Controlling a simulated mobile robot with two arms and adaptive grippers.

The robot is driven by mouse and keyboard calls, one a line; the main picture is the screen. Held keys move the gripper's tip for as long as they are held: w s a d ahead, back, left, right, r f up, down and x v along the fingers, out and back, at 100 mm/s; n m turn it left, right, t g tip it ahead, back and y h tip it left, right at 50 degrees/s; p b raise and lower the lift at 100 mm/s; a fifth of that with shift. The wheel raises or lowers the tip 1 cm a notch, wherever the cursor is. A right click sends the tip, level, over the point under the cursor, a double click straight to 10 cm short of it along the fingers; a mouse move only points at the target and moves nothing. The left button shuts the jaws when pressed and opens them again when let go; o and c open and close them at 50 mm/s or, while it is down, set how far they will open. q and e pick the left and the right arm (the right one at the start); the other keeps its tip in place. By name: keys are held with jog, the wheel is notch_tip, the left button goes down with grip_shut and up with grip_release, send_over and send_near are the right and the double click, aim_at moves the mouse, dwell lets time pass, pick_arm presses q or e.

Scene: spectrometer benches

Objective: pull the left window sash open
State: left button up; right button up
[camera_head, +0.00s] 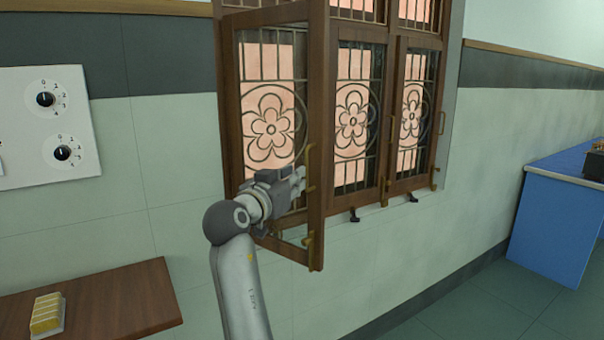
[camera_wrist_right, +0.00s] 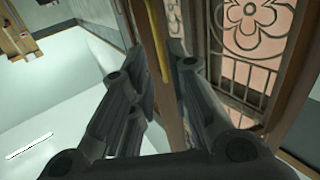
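The left window sash (camera_head: 231,115) is a brown wooden frame with a flower-pattern grille. It stands swung out into the room, away from the wall window. A brass handle (camera_head: 310,168) is on its free edge; in the right wrist view a brass handle (camera_wrist_right: 156,40) shows beyond the fingers. My right gripper (camera_head: 299,180) is at the sash's lower half near this edge. In the right wrist view its fingers (camera_wrist_right: 160,75) are apart, with the wooden edge between them. Whether they touch the wood I cannot tell. My left gripper is out of view.
The other sashes (camera_head: 384,115) to the right look closed, with small dark catches (camera_head: 354,215) below. A panel with dials (camera_head: 80,110) is on the left wall. A brown table (camera_head: 125,295) stands lower left, a blue bench (camera_head: 545,225) at right. Floor between is clear.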

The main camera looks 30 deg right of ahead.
jog(key=v, duration=0.4)
dwell(0.4)
